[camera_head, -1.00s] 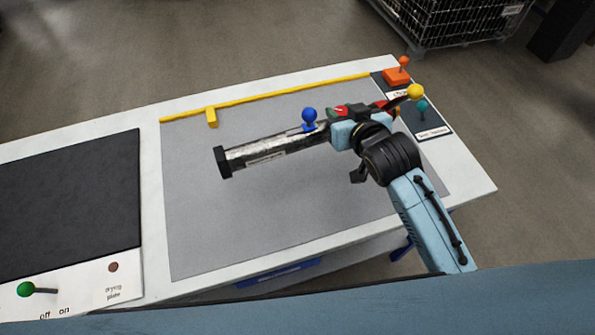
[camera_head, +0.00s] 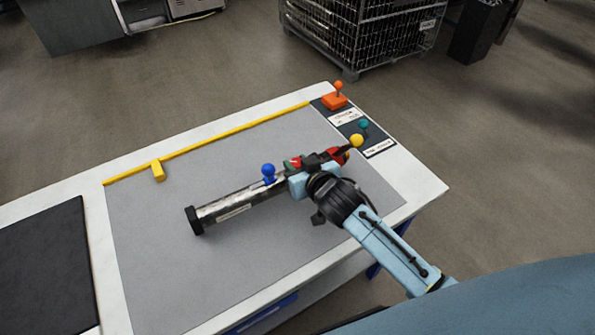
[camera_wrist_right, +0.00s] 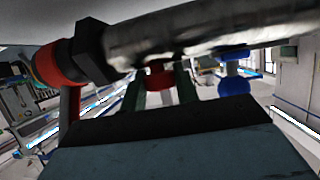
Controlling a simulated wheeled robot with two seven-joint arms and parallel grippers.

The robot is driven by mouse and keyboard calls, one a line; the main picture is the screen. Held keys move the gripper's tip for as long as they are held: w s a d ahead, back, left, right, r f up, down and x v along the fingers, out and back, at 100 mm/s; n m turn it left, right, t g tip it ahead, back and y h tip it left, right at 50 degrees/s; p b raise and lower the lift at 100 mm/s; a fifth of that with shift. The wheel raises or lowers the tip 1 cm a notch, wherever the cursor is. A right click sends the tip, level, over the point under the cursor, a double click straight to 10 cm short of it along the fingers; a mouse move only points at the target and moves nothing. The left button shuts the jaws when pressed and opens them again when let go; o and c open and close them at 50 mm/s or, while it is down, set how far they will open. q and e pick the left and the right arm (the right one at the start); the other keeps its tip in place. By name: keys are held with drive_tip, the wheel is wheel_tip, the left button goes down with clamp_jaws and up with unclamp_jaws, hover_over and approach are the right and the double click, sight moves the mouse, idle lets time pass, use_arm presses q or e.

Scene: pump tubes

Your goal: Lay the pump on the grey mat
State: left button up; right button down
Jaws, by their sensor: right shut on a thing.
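The pump (camera_head: 238,202) is a silvery tube with a black end cap at its left end, a blue knob on its side and a red part with a yellow ball at its right end. My right gripper (camera_head: 299,181) is shut on the pump near its right end. The pump lies over the grey mat (camera_head: 180,280); I cannot tell whether it touches the mat. In the right wrist view the pump's tube (camera_wrist_right: 200,32) and red collar (camera_wrist_right: 55,65) cross close before the gripper. My left gripper is not in view.
A yellow strip (camera_head: 235,133) with a short yellow block (camera_head: 158,170) runs along the mat's far edge. A dark plate (camera_head: 45,270) is at the left. An orange lever switch (camera_head: 335,101) and a teal knob (camera_head: 364,124) stand at the table's right end. A wire crate (camera_head: 365,30) stands beyond.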

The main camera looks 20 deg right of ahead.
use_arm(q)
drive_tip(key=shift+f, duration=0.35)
use_arm(e)
drive_tip(key=shift+w+f, duration=0.1)
drive_tip(key=shift+f, duration=0.75)
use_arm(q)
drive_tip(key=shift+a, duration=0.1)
use_arm(e)
drive_tip(key=shift+f, duration=0.15)
drive_tip(key=c, duration=1.4)
unclamp_jaws()
drive_tip(key=shift+f, duration=0.2)
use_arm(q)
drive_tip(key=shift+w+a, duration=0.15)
use_arm(e)
drive_tip(key=o, duration=0.3)
drive_tip(key=shift+o, duration=0.2)
drive_tip(key=shift+r, duration=0.1)
drive_tip(key=shift+s+r, duration=0.1)
drive_tip(key=shift+s, duration=0.2)
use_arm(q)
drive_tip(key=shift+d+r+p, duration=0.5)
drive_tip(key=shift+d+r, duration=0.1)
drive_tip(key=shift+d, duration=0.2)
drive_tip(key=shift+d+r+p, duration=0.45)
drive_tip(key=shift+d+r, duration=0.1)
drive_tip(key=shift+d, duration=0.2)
use_arm(e)
drive_tip(key=v, duration=1.1)
drive_tip(key=shift+s, duration=0.3)
